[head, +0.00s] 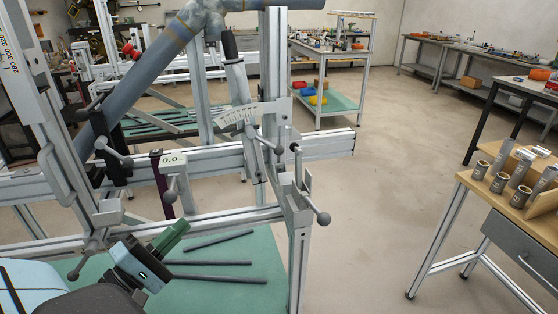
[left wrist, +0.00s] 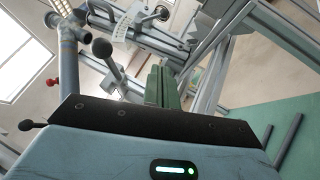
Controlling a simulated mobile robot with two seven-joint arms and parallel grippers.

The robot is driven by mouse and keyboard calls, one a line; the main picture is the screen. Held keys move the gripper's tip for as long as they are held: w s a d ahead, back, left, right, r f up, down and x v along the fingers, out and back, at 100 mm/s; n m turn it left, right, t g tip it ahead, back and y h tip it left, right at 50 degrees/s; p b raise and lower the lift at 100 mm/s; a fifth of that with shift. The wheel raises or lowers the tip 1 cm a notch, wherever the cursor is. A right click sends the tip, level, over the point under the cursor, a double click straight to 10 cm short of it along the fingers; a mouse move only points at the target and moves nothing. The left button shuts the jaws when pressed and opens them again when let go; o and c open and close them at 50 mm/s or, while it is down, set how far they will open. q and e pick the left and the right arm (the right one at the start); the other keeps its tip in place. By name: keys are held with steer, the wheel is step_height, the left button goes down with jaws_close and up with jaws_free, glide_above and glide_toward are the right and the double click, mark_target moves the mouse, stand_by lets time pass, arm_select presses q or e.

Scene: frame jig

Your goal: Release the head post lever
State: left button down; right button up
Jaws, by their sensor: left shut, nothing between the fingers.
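My left gripper (head: 180,229) has green fingers, shut with nothing between them, low in the jig above the green shelf; the fingers also show in the left wrist view (left wrist: 160,82). Several ball-ended levers sit on the jig. One lever (head: 170,194) is on the clamp marked 0.0, above the gripper. Another lever (head: 277,149) is beside the angle scale (head: 238,115), and another (head: 322,218) is at the rail's right end. I cannot tell which is the head post lever.
A grey tube frame (head: 160,52) is held in the jig. Dark rods (head: 210,262) lie on the green shelf (head: 262,250). A wooden bench (head: 478,186) with metal cylinders stands at right. A cart (head: 335,107) stands behind. The floor between is clear.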

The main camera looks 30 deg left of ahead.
mark_target(265, 141)
arm_select(q)
steer(key=shift+s, duration=0.15)
arm_select(e)
steer(key=shift+a, duration=0.1)
